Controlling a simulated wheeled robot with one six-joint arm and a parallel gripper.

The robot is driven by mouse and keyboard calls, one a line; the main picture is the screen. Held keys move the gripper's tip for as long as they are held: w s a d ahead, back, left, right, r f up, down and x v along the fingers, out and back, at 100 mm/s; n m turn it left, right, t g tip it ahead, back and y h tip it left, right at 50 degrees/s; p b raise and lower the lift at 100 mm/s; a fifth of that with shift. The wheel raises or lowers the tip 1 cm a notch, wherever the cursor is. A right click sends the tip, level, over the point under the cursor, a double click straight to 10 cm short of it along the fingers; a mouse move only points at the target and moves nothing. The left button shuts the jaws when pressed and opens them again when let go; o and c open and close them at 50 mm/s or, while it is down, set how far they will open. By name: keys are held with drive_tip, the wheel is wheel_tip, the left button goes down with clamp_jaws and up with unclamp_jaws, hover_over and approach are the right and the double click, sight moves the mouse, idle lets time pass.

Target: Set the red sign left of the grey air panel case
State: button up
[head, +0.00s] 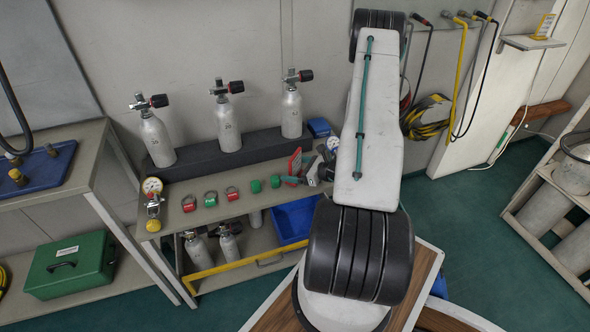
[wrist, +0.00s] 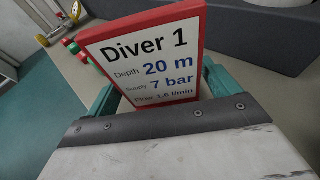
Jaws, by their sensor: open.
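The red sign (head: 295,162) stands upright on the bench shelf, to the right of the green rings. In the wrist view it is a red-framed board (wrist: 150,60) with a white face reading "Diver 1", slightly tilted in the picture. My gripper (head: 298,174) is at the sign, its teal fingers open. I cannot make out the grey air panel case for certain; my arm covers part of the bench's right end.
A dark grey block (head: 240,146) holding upright cylinders runs along the back of the shelf. Red rings (head: 232,193) and green rings (head: 256,186) lie left of the sign. A gauge (head: 152,187) stands at the left end. A blue bin (head: 296,218) sits below.

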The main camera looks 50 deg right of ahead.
sight(297, 161)
drive_tip(key=c, duration=0.9)
drive_tip(key=shift+o, duration=0.2)
drive_tip(key=shift+r, duration=0.2)
drive_tip(key=shift+r, duration=0.25)
wheel_tip(297, 161, up, 3)
drive_tip(key=s+d+r, duration=0.1)
drive_tip(key=s, duration=1.5)
drive_tip(key=shift+d, duration=0.25)
